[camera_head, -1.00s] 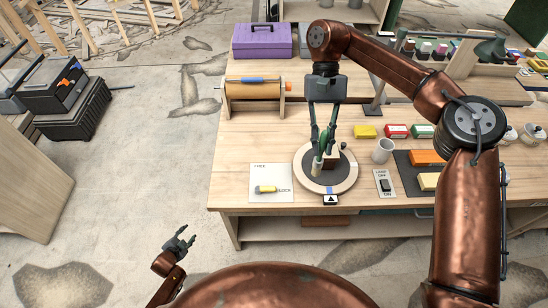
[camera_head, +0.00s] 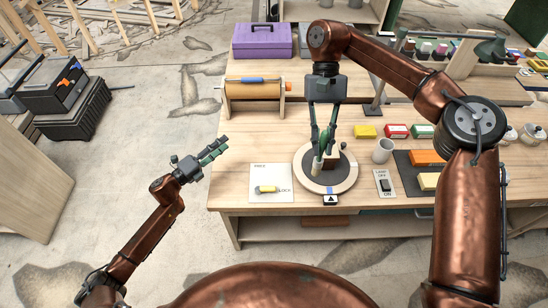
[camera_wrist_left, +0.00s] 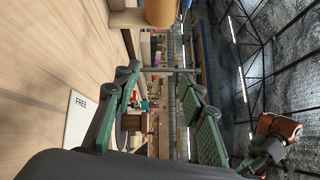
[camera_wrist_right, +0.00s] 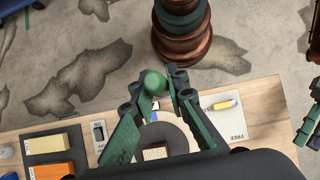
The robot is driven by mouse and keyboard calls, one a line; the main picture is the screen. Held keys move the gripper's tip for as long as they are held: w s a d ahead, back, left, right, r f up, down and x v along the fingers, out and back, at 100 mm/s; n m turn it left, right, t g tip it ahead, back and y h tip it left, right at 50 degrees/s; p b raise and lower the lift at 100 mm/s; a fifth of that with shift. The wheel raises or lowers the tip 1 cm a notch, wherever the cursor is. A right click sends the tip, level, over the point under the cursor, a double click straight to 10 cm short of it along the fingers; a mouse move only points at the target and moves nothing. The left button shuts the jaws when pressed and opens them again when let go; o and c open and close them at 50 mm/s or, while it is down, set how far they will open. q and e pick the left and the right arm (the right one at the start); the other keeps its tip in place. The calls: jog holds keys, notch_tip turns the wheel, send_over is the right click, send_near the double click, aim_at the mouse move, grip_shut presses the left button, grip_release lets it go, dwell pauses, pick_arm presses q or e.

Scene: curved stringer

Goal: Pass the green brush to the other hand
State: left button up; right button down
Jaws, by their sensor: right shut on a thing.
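The green brush (camera_head: 318,162) is in my right gripper (camera_head: 323,152), above the round turntable (camera_head: 310,185) on the workbench. The brush stands roughly upright between the fingertips, its pale lower part pointing down. In the right wrist view my right gripper (camera_wrist_right: 165,85) is shut on it, and its rounded green end (camera_wrist_right: 153,83) shows between the fingers. My left gripper (camera_head: 215,149) is off the bench's left edge, apart from the brush. In the left wrist view the left fingers (camera_wrist_left: 160,78) are spread and empty.
A white card marked FREE and LOCK (camera_head: 270,180) with a yellow-handled piece lies left of the turntable. A small dark block (camera_head: 343,146) is beside the brush. A roller (camera_head: 254,88), a white cup (camera_head: 382,150) and a switch (camera_head: 384,184) are nearby.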

pick_arm(q)
jog(key=s+d+r+m+g+h, duration=0.2)
jog(key=s+d+r+m+h, duration=0.15)
jog(key=d+r+m, duration=0.3)
jog(key=m+g+h, duration=0.3)
jog(key=m+g, duration=0.7)
jog(key=m, duration=0.8)
send_near(316, 158)
jog(key=d, duration=0.3)
jog(key=w+d, duration=0.1)
jog(key=d, duration=0.6)
jog(key=shift+w+d+f, duration=0.15)
jog(key=shift+w, duration=0.2)
jog(key=shift+c, duration=0.2)
grip_shut()
pick_arm(e)
jog(key=c, duration=1.8)
grip_release()
